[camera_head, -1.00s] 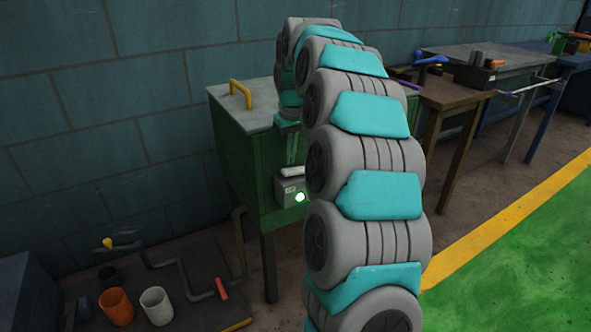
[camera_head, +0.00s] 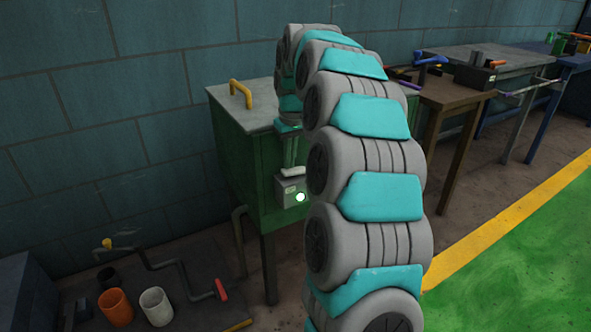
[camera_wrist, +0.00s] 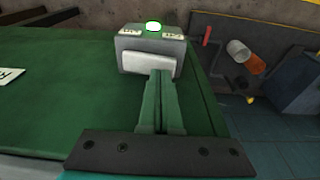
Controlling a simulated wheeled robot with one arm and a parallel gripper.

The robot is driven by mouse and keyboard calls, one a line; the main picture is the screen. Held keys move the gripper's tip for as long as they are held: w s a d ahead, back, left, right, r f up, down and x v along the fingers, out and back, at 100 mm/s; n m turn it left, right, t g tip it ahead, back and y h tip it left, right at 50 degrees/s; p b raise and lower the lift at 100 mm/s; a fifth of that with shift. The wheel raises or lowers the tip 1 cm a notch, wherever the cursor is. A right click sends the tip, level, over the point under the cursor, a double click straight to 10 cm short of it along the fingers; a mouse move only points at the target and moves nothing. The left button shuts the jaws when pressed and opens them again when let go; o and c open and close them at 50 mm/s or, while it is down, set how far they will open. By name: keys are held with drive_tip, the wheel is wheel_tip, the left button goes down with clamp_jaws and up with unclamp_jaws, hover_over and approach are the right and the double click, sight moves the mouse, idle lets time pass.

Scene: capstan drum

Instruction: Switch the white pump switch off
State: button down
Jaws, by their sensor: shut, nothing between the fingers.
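The pump switch is a small grey box (camera_head: 289,191) on the front of the green cabinet (camera_head: 236,165), with a white rocker (camera_head: 292,172) on its top side. A round lamp (camera_head: 300,197) on the box glows green-white. In the wrist view the white rocker (camera_wrist: 149,63) faces me, with the lit lamp (camera_wrist: 153,27) and two small labels beyond it. My gripper (camera_wrist: 159,74) is shut and empty, its green fingertips overlapping the rocker's near right edge. In the head view my gripper (camera_head: 290,165) points down just above the rocker. I cannot tell whether they touch.
Pipes with a red-handled valve (camera_head: 220,289), an orange cup (camera_head: 116,306) and a white cup (camera_head: 156,306) are at lower left. A brown table (camera_head: 458,97) stands right of my arm.

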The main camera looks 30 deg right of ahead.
sight(289, 171)
drive_tip(key=shift+f, duration=0.5)
drive_tip(key=shift+r, duration=0.2)
drive_tip(key=shift+r+p, duration=1.2)
drive_tip(key=shift+r, duration=1.45)
drive_tip(key=shift+r+p, duration=0.3)
drive_tip(key=shift+r, duration=0.4)
drive_tip(key=shift+s+a, duration=0.1)
